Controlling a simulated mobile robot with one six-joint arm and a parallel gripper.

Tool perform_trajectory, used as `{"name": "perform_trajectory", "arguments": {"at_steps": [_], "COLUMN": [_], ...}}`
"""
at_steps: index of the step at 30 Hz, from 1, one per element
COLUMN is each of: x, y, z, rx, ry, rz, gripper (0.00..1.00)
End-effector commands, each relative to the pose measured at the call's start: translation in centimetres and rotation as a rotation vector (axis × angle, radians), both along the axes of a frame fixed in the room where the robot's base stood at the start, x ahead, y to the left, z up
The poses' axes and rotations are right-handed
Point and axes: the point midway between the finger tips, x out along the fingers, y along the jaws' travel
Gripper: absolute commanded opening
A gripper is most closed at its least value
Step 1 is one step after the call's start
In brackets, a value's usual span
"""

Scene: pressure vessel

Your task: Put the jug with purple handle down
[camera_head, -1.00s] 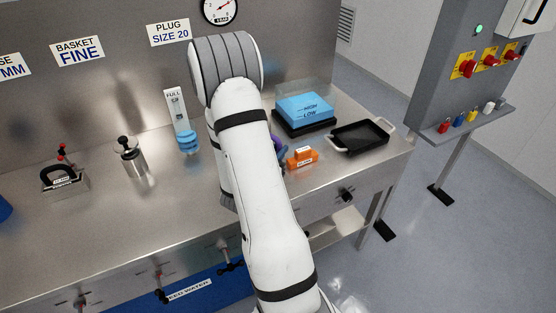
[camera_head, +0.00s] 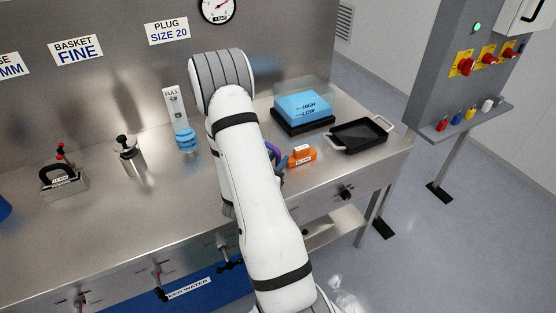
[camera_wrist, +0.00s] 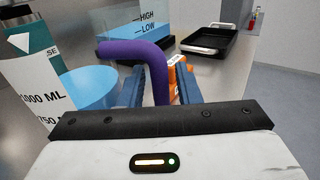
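The jug (camera_wrist: 84,86) is at the left of the wrist view, clear-walled with blue content and a scale reading 1000 ML and 750. Its purple handle (camera_wrist: 153,62) arches to the right and passes down between the blue fingers of my gripper (camera_wrist: 160,88). In the head view only a bit of the purple handle (camera_head: 271,149) shows beside my arm; the jug's body is hidden there. Its base is out of sight, so I cannot tell whether it touches the bench.
An orange block (camera_head: 302,155) stands on the steel bench (camera_head: 95,228) close right of my gripper. Behind are a blue HIGH/LOW tank (camera_head: 303,105) and a black tray (camera_head: 361,134).

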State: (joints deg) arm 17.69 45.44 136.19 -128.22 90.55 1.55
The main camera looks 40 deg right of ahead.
Motion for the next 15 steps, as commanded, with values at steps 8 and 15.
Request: {"name": "perform_trajectory", "arguments": {"at_steps": [8,15], "x": [-0.02,-0.23], "y": [-0.04,0.89], "z": [0.02,0.16], "rx": [0.000,0.001], "ry": [0.000,0.000], "rz": [-0.001,0.003], "gripper": [0.39,0.39]}}
